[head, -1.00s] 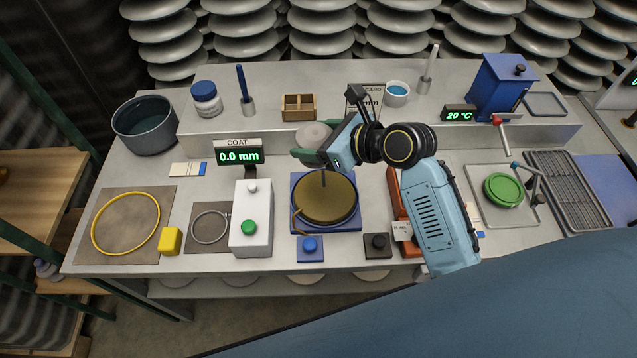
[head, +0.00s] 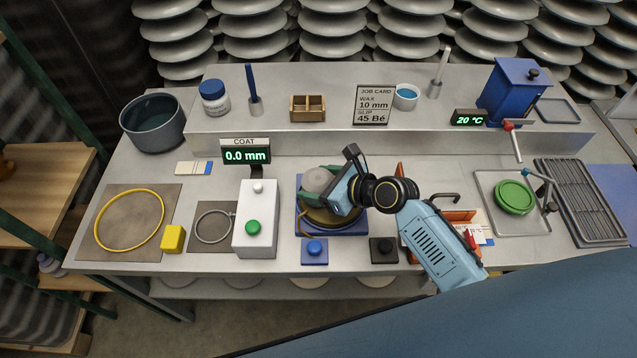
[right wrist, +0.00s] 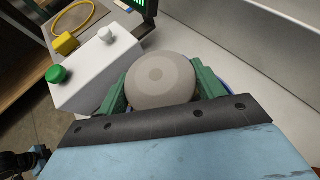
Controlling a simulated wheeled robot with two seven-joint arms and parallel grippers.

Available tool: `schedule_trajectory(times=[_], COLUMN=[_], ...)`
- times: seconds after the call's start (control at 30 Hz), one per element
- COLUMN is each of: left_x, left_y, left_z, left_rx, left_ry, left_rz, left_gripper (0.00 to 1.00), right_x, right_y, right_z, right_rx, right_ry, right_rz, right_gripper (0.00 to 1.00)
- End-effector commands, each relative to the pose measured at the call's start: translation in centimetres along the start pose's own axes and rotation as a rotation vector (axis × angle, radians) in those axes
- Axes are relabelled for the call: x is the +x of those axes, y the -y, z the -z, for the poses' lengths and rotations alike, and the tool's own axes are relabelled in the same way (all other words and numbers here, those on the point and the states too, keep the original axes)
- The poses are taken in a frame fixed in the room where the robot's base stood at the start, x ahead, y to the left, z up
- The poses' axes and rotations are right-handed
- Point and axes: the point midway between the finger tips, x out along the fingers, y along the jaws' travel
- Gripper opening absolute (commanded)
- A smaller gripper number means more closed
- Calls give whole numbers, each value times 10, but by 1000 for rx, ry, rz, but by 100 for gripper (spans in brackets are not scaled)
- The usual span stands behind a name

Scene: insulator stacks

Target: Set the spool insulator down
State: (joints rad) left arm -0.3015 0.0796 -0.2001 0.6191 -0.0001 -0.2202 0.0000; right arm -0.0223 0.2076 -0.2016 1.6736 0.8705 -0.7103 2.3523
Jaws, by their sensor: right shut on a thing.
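The spool insulator (head: 317,179) is a grey-beige round piece, seen mostly from above. My right gripper (head: 322,190) has its green fingers shut on it, one on each side. The right wrist view shows the insulator (right wrist: 160,80) between the two green fingers (right wrist: 160,88). In the head view it is over the round brown-gold pan (head: 335,218) on the blue square base (head: 303,225). My gripper covers much of the pan, and I cannot tell whether the insulator's underside touches it. My left gripper is not in view.
The white box with a green button (head: 253,228) and the coat display (head: 246,155) stand close on the left. A blue button box (head: 314,250) and a black knob box (head: 383,249) are in front. The job card (head: 373,105) stands on the shelf behind.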

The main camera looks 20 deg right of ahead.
Motion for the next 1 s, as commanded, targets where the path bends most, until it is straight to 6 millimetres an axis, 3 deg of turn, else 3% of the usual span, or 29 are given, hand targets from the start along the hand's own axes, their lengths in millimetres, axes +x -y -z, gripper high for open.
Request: schedule_trajectory(times=[0.3, 0.33, 0.5, 0.83, 1.0], left_x=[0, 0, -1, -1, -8], left_y=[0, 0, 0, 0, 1], left_z=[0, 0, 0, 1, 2], left_rx=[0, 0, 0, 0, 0], left_ry=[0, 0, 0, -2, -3], left_rz=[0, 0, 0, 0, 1], left_gripper=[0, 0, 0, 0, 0], right_x=[1, 1, 1, -1, -28], right_y=[1, 0, 0, 0, 0], right_z=[0, 1, 1, -3, -2], right_rx=[-1, 0, -1, -2, -1], right_ry=[4, 1, 1, 2, -1], right_rz=[1, 0, 0, 0, 0], right_gripper=[32, 70, 89, 89, 89])
